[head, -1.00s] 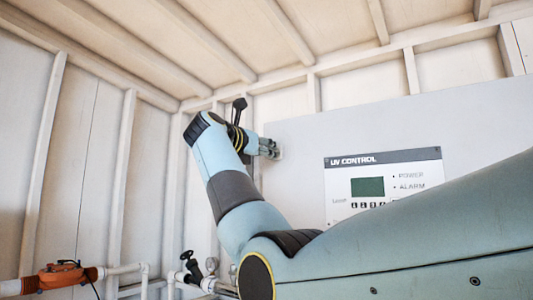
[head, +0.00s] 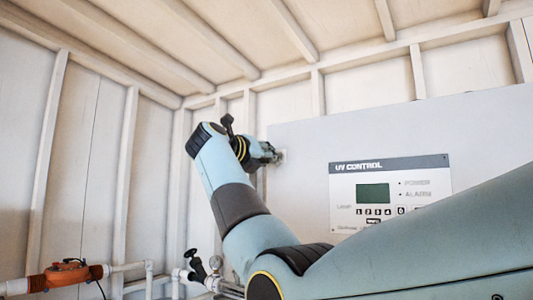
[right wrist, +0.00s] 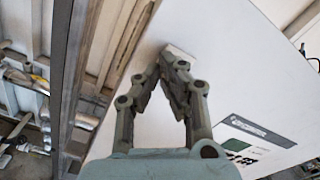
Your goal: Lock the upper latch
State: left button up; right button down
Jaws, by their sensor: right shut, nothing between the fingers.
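The upper latch (head: 283,156) appears as a small pale piece at the left edge of the grey cabinet, partly hidden by my right gripper. It also shows in the right wrist view (right wrist: 179,52), just beyond the fingertips. My right gripper (head: 276,154) is at the latch, its fingers pointing toward the cabinet edge. In the right wrist view the gripper (right wrist: 172,66) has its fingertips together, with nothing held. The tips look very close to the latch; I cannot tell whether they touch it. My left gripper is not in view.
The grey cabinet (head: 300,135) carries a UV control panel (head: 390,192) on its face. Orange-fitted piping (head: 66,274) and a black-handled valve (head: 196,265) are at the lower left. Wall studs stand left of the cabinet.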

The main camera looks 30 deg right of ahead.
jog(key=c, duration=2)
grip_release()
jog(key=shift+s+d+r, duration=0.25)
jog(key=shift+r, duration=0.05)
jog(key=o, duration=0.5)
jog(key=shift+s+d+r, duration=0.1)
jog(key=shift+s+r, duration=0.1)
jog(key=shift+s, duration=0.25)
jog(key=o, duration=0.5)
jog(key=shift+d, duration=0.1)
jog(key=v, duration=1.2)
jog(key=shift+w, duration=0.1)
jog(key=shift+c, duration=0.3)
